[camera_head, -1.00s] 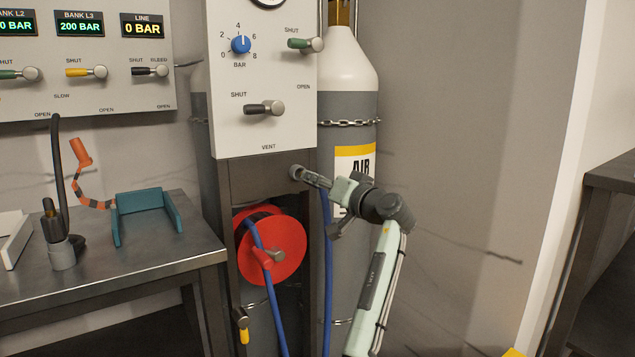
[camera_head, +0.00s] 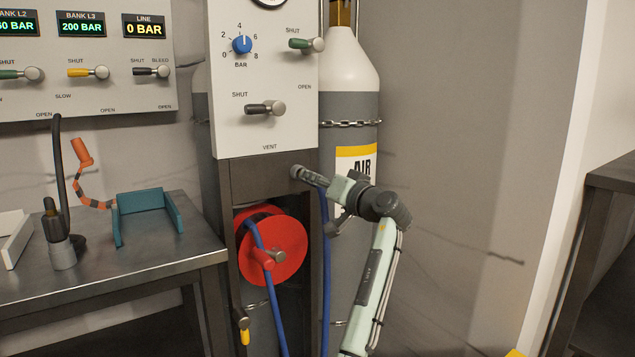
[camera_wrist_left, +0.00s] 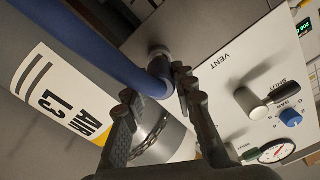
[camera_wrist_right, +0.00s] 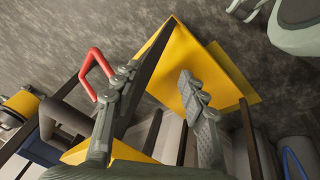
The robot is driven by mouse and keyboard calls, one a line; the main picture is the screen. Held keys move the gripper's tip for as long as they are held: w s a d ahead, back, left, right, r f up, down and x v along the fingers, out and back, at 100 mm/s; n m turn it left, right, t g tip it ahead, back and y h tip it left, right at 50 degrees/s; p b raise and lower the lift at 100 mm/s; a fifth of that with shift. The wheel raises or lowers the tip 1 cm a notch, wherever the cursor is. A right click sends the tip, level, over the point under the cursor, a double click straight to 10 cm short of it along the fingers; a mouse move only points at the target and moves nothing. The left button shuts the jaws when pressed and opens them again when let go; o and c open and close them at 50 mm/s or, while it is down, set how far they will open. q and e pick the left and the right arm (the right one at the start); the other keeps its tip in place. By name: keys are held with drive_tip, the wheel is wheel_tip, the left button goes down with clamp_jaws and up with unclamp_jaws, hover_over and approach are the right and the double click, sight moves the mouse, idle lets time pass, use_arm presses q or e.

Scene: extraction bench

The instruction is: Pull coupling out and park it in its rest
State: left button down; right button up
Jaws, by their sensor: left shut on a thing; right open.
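The coupling (camera_wrist_left: 158,80) is a grey-blue cylinder at the end of the blue hose (camera_wrist_left: 95,50) in the left wrist view. It sits against a round grey fitting (camera_wrist_left: 158,52) below the VENT marking. My left gripper (camera_head: 311,177) is shut on the coupling; it also shows in the left wrist view (camera_wrist_left: 155,88), where its fingers partly hide the coupling. A teal open-topped cradle (camera_head: 146,213) stands empty on the bench at left; I cannot tell whether it is the rest. My right gripper (camera_wrist_right: 158,76) is open and empty in the right wrist view.
An AIR cylinder (camera_head: 352,105) stands chained behind my gripper. The metal bench (camera_head: 170,250) also bears a grey holder (camera_head: 62,255). Yellow boards (camera_wrist_right: 185,60) are near my right gripper.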

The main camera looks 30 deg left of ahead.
use_arm(q)
drive_tip(key=shift+x, duration=1.1)
drive_tip(key=c, duration=1.1)
unclamp_jaws()
drive_tip(key=shift+c, duration=0.2)
drive_tip(key=v, duration=1.2)
